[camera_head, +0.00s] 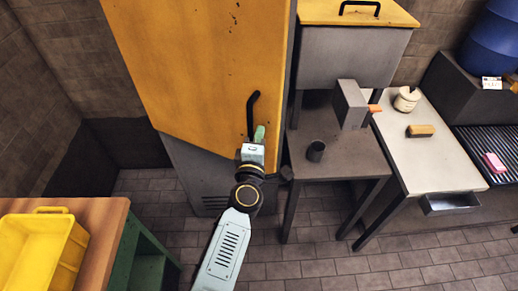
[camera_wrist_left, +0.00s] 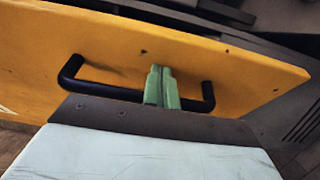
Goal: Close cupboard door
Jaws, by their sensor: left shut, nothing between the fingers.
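The yellow cupboard door (camera_head: 200,60) stands upright in the head view, with grey cupboard body (camera_head: 212,180) showing below it. I cannot tell how wide any gap behind the door is. Its black bar handle (camera_head: 252,112) is near the right edge; in the wrist view the handle (camera_wrist_left: 110,91) runs across the yellow door (camera_wrist_left: 190,50). My left gripper (camera_head: 259,133) is at the lower end of the handle. Its green fingers (camera_wrist_left: 162,72) are shut together and empty, overlapping the bar in the wrist view. Whether they touch it is unclear. My right gripper is out of view.
A yellow bin (camera_head: 35,250) sits on a wooden bench (camera_head: 103,215) at front left.

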